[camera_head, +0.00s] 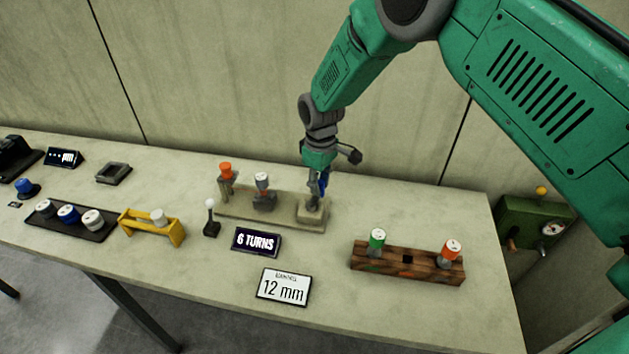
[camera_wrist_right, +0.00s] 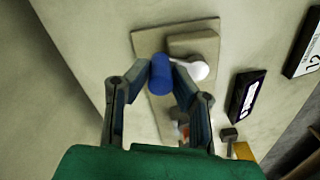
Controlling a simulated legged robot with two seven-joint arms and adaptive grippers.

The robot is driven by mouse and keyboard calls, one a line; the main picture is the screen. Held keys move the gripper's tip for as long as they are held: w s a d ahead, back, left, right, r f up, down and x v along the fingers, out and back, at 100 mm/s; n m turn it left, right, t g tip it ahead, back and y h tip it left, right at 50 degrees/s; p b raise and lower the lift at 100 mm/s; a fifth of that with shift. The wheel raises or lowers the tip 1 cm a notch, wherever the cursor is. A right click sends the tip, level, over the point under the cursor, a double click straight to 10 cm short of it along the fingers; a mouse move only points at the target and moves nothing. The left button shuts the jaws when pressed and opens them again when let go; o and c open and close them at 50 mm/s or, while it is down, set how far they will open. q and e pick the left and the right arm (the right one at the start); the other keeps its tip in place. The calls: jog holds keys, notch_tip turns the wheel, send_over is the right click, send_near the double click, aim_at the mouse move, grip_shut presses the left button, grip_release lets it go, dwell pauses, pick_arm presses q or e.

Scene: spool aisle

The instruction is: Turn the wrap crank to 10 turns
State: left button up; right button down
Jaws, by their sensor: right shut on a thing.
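The wrapping stand is a beige base (camera_head: 270,213) on the table, with an orange-topped post (camera_head: 226,172) at its left end and a small block (camera_head: 312,214) at its right end. My right gripper (camera_head: 318,190) is over that block. In the right wrist view my right gripper (camera_wrist_right: 161,82) is shut on the blue crank handle (camera_wrist_right: 160,68), beside a white rounded part (camera_wrist_right: 200,69). In the head view the gripper mostly hides the crank. A dark display (camera_head: 256,241) in front of the stand reads "6 TURNS". My left gripper is not in view.
A "12 mm" sign (camera_head: 284,287) stands near the front edge. A wooden block (camera_head: 407,264) with green and red spools is to the right. A white-knobbed lever (camera_head: 211,221), a yellow rack (camera_head: 150,229) and a black spool tray (camera_head: 70,222) are to the left.

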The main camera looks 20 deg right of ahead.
jog(key=m, duration=0.1)
jog(key=s+m, duration=0.1)
jog(key=m, duration=0.1)
jog(key=m+p, duration=0.1)
jog(key=shift+s+d+m, duration=0.25)
jog(key=shift+d+m, duration=0.05)
jog(key=shift+d, duration=0.1)
jog(key=s+m, duration=0.1)
jog(key=m, duration=0.1)
jog(key=shift+m, duration=0.4)
jog(key=m, duration=0.1)
jog(key=s+m+p, duration=0.1)
jog(key=m, duration=0.2)
jog(key=shift+s+a, duration=0.15)
jog(key=shift+s, duration=0.2)
jog(key=shift+s+a+m+p, duration=0.15)
jog(key=shift+s+m+p, duration=0.1)
jog(key=shift+m, duration=0.65)
jog(key=shift+s+a+m+p, duration=0.15)
jog(key=shift+s+m, duration=0.1)
jog(key=shift+m, duration=0.65)
jog(key=shift+f, duration=0.1)
jog(key=c, duration=1.4)
grip_release()
jog(key=shift+w+r, duration=0.1)
jog(key=shift+r, duration=0.35)
notch_tip(320, 180, up, 11)
jog(key=shift+a, duration=0.1)
